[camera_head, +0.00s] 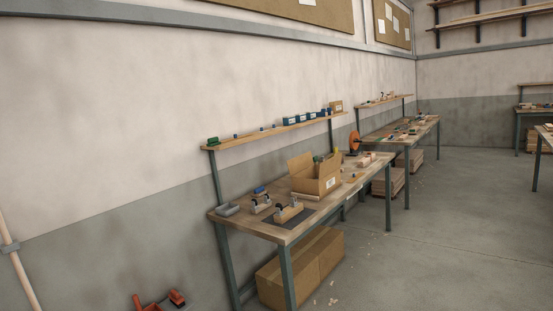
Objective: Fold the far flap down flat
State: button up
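An open cardboard box (317,187) with a white label stands on the near wooden workbench (352,183). A flap (299,164) stands raised at its left side. Another flap, toward the wall, also appears raised, but it is too small to make out fully. Dark and greenish items (319,159) show at the box's opening; I cannot tell what they are. My gripper (158,299) is at the bottom left edge, orange-red with dark fingertips. Its fingers are apart with nothing between them. It is far from the box, and its rear is cut off by the frame.
Small tools and blocks on a dark mat (284,219) lie left of the box. A narrow shelf (275,131) with blue bins runs above the bench. A second bench (408,133) stands behind. The floor (440,235) to the right is mostly clear.

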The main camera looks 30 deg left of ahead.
aim_at(301, 162)
jog(key=u, duration=0.7)
jog(key=i, duration=1.45)
jog(key=u, duration=0.45)
jog(key=i, duration=1.85)
jog(key=z, duration=2.5)
jog(key=i, duration=1.95)
jog(key=u, duration=0.05)
